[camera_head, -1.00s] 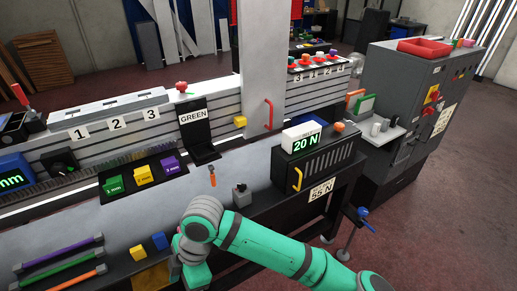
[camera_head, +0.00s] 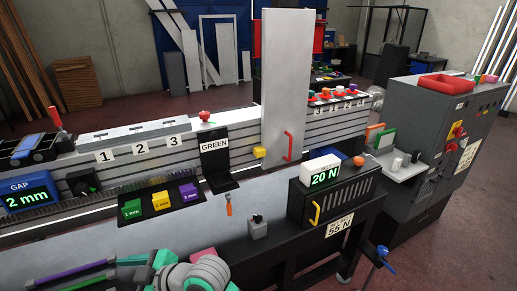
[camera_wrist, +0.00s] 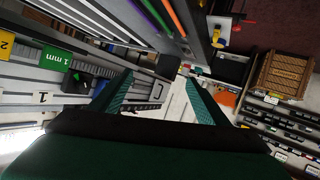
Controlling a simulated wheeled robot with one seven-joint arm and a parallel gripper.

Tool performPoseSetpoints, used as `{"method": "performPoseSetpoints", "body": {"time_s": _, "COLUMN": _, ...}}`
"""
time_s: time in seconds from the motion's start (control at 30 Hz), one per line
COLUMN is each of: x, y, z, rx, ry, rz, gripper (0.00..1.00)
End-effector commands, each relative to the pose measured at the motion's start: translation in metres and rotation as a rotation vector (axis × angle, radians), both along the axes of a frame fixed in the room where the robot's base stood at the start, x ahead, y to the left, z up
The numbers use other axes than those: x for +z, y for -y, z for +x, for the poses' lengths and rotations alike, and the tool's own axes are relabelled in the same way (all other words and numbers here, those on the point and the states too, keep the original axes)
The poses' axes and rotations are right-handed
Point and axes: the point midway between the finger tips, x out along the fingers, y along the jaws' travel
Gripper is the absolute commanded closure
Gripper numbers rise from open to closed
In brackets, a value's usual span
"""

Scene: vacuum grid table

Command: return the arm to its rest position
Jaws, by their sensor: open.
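My arm (camera_head: 200,274) shows only in part at the bottom edge of the head view, left of centre, over the front of the table. My gripper (camera_wrist: 159,80) shows in the wrist view with its two teal fingers spread apart. Nothing is between the fingers. Past them are table parts, seen at a tilt. In the head view I cannot make out the fingers.
The table holds green, yellow and purple blocks (camera_head: 160,199) on a black strip, a black "GREEN" stand (camera_head: 216,160) and a 20 N box (camera_head: 330,195). Colored rods (camera_head: 84,276) lie at the lower left. A grey cabinet (camera_head: 432,125) stands at the right.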

Motion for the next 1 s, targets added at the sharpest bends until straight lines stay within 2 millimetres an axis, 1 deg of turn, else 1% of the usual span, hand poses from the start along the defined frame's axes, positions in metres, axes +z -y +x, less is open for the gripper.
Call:
{"method": "performPoseSetpoints", "body": {"time_s": 0.03, "x": 0.008, "y": -0.006, "z": 0.003, "rx": -0.04, "ry": -0.022, "rz": 0.067, "gripper": 0.31}}
{"method": "performPoseSetpoints", "body": {"time_s": 0.1, "x": 0.017, "y": -0.009, "z": 0.01, "rx": -0.102, "ry": -0.047, "rz": 0.149, "gripper": 0.31}}
{"method": "performPoseSetpoints", "body": {"time_s": 0.2, "x": 0.028, "y": -0.009, "z": 0.021, "rx": -0.194, "ry": -0.085, "rz": 0.26, "gripper": 0.31}}
{"method": "performPoseSetpoints", "body": {"time_s": 0.33, "x": 0.035, "y": -0.001, "z": 0.036, "rx": -0.319, "ry": -0.138, "rz": 0.39, "gripper": 0.31}}
{"method": "performPoseSetpoints", "body": {"time_s": 0.47, "x": 0.032, "y": 0.013, "z": 0.049, "rx": -0.451, "ry": -0.193, "rz": 0.502, "gripper": 0.31}}
{"method": "performPoseSetpoints", "body": {"time_s": 0.57, "x": 0.024, "y": 0.029, "z": 0.057, "rx": -0.556, "ry": -0.233, "rz": 0.575, "gripper": 0.31}}
{"method": "performPoseSetpoints", "body": {"time_s": 0.67, "x": 0.011, "y": 0.048, "z": 0.061, "rx": -0.661, "ry": -0.27, "rz": 0.637, "gripper": 0.31}}
{"method": "performPoseSetpoints", "body": {"time_s": 0.73, "x": -0.002, "y": 0.062, "z": 0.063, "rx": -0.739, "ry": -0.295, "rz": 0.671, "gripper": 0.31}}
{"method": "performPoseSetpoints", "body": {"time_s": 0.87, "x": -0.028, "y": 0.091, "z": 0.06, "rx": -0.879, "ry": -0.329, "rz": 0.719, "gripper": 0.31}}
{"method": "performPoseSetpoints", "body": {"time_s": 1.0, "x": -0.062, "y": 0.124, "z": 0.048, "rx": -1.027, "ry": -0.355, "rz": 0.743, "gripper": 0.31}}
